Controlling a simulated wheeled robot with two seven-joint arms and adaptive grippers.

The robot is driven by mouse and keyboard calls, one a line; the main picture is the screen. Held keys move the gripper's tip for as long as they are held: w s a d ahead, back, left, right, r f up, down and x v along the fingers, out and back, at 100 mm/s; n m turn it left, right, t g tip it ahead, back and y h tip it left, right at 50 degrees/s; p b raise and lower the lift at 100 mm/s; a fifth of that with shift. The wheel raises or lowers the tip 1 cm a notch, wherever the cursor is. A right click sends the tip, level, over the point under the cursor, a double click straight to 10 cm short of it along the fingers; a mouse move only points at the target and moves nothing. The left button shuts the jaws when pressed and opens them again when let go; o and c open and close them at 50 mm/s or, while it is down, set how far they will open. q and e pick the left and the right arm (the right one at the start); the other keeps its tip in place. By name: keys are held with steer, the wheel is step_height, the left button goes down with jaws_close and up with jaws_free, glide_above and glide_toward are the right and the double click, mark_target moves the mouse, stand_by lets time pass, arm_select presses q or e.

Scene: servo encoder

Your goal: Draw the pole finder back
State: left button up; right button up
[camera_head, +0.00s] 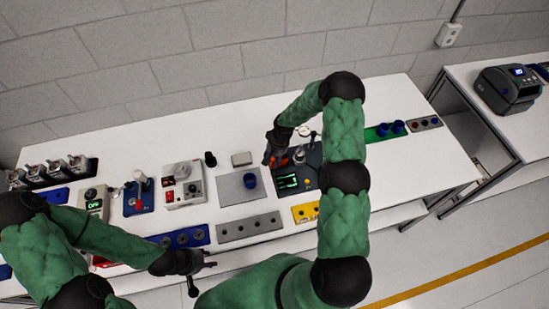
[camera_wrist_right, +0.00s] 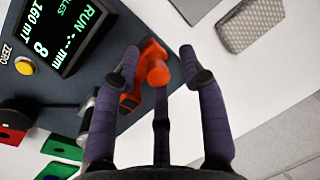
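The dark device (camera_head: 311,168) with a lit green screen stands on the table right of centre. An orange part (camera_wrist_right: 155,68), which looks like the pole finder's knob, sits at the device's edge. The fingers are spread; contact is not seen. In the head view, my right gripper (camera_head: 273,152) is at the device's left end and partly covers it. My left gripper (camera_head: 203,274) is open and empty near the table's front edge.
A grey plate with a blue cup (camera_head: 250,180) lies left of the device. A light block (camera_head: 241,159) lies behind that plate. A yellow block (camera_head: 305,212) and a grey strip (camera_head: 248,227) lie in front. A green tray with blue cups (camera_head: 384,131) is to the right.

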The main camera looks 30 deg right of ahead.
steer(key=shift+d+r, duration=0.15)
steer(key=shift+r, duration=0.25)
step_height(320, 180, up, 11)
steer(key=d, duration=0.1)
steer(key=shift+s+d, duration=0.4)
steer(key=shift+s, duration=0.05)
stand_by(0.4)
